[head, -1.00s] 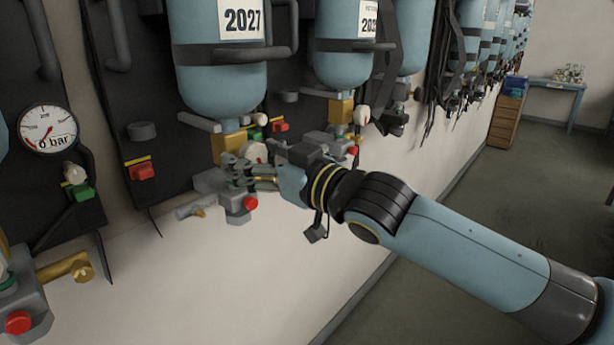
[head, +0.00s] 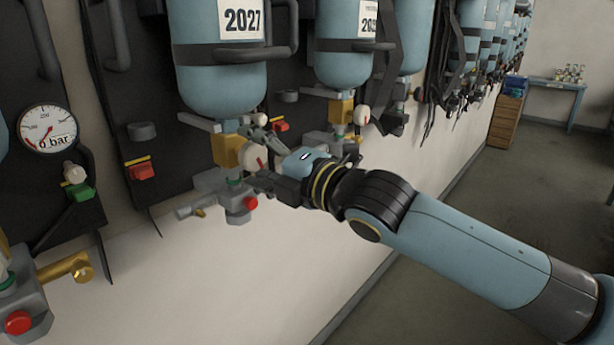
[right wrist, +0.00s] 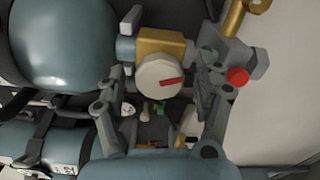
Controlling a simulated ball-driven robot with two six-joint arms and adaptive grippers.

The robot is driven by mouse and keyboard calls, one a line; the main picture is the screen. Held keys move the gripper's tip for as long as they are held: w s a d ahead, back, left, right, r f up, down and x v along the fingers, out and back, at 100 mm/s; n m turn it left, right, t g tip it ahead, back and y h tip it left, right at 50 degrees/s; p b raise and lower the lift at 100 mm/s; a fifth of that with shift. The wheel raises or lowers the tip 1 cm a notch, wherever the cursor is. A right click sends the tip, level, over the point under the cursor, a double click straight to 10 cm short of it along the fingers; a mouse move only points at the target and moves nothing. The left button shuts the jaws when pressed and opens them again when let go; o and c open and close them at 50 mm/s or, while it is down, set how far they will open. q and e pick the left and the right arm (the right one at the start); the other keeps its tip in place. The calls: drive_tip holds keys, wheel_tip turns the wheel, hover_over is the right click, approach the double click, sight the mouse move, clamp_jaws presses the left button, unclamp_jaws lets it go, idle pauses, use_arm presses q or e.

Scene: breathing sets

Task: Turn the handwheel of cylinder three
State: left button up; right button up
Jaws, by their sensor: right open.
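A blue cylinder labelled 2027 (head: 222,80) hangs on the wall, with a brass valve block (head: 227,150) under it. A white round handwheel (head: 250,158) with a red mark sits on the valve's right side. It faces the camera in the right wrist view (right wrist: 155,80), its red mark pointing right. My right gripper (head: 254,157) is open, one finger above the handwheel and one below. In the wrist view its fingers (right wrist: 160,85) stand apart on either side of the wheel; I cannot tell whether they touch it. My left gripper is out of view.
A grey fitting with a red button (head: 251,203) sits just below the handwheel. A second blue cylinder (head: 342,68) with its own white handwheel (head: 361,115) hangs to the right. A pressure gauge (head: 47,129) is at left. The floor at right is clear.

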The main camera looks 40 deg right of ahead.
drive_tip(key=n, duration=0.5)
drive_tip(key=n+b, duration=0.2)
drive_tip(key=n, duration=0.2)
drive_tip(key=shift+f+n, duration=0.1)
drive_tip(key=shift+n, duration=0.3)
drive_tip(key=n+b, duration=0.1)
drive_tip(key=n, duration=0.3)
drive_tip(key=shift+n, duration=0.4)
drive_tip(key=n, duration=0.3)
drive_tip(key=shift+n, duration=0.4)
drive_tip(key=s+b, duration=0.1)
drive_tip(key=s, duration=0.9)
drive_tip(key=shift+d+b, duration=0.4)
drive_tip(key=shift+d, duration=0.05)
drive_tip(key=shift+s, duration=0.1)
